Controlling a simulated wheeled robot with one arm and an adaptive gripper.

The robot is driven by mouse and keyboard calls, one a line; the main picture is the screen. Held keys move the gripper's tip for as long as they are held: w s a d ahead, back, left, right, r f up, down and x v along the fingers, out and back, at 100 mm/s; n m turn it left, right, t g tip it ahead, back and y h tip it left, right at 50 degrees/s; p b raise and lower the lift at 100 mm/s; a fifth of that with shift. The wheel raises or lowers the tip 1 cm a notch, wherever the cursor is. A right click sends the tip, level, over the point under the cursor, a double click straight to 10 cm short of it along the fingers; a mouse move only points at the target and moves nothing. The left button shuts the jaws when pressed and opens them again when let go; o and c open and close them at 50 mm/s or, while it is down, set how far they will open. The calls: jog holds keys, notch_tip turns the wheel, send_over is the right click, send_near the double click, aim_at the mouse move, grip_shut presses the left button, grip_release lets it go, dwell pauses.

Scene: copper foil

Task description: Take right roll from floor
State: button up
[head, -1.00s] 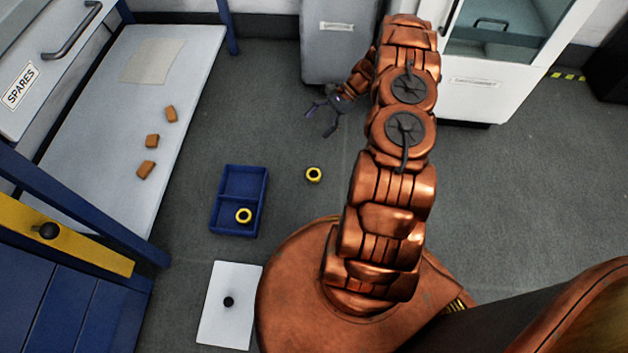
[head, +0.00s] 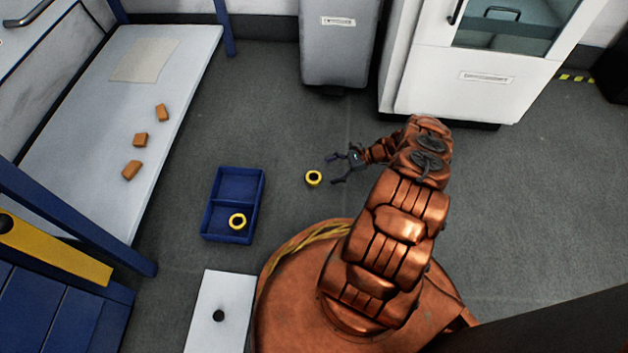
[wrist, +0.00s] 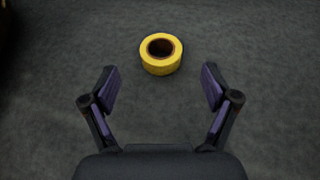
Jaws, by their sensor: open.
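The right roll (head: 314,178), a yellow ring with a dark core, lies flat on the grey floor in the head view. It also shows in the wrist view (wrist: 161,64), ahead of the fingertips and centred between them. My gripper (head: 338,168) is open and empty, just to the right of the roll in the head view. In the wrist view my gripper (wrist: 160,82) has its two fingers spread wide, with bare floor between them. Another yellow roll (head: 238,221) lies in the lower compartment of the blue divided tray (head: 207,222).
A white board with a black knob (head: 220,310) lies near my base. A low pale bench (head: 90,150) at the left holds several orange-brown blocks (head: 140,140). A grey cabinet (head: 335,55) and a white cabinet (head: 440,85) stand behind. Floor around the roll is clear.

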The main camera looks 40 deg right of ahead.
aim_at(319, 176)
jog(key=shift+x, duration=1.05)
jog(key=shift+f+b+x, duration=0.15)
jog(key=shift+b+x, duration=0.45)
jog(key=shift+x, duration=0.25)
jog(key=shift+f+b+x, duration=0.2)
jog(key=shift+b+x, duration=0.35)
jog(key=shift+x, duration=0.3)
jog(key=shift+w+a+f, duration=0.2)
jog(key=shift+w+a, duration=0.1)
jog(key=shift+a, duration=0.35)
jog(key=c, duration=1.3)
jog(key=shift+r, duration=0.1)
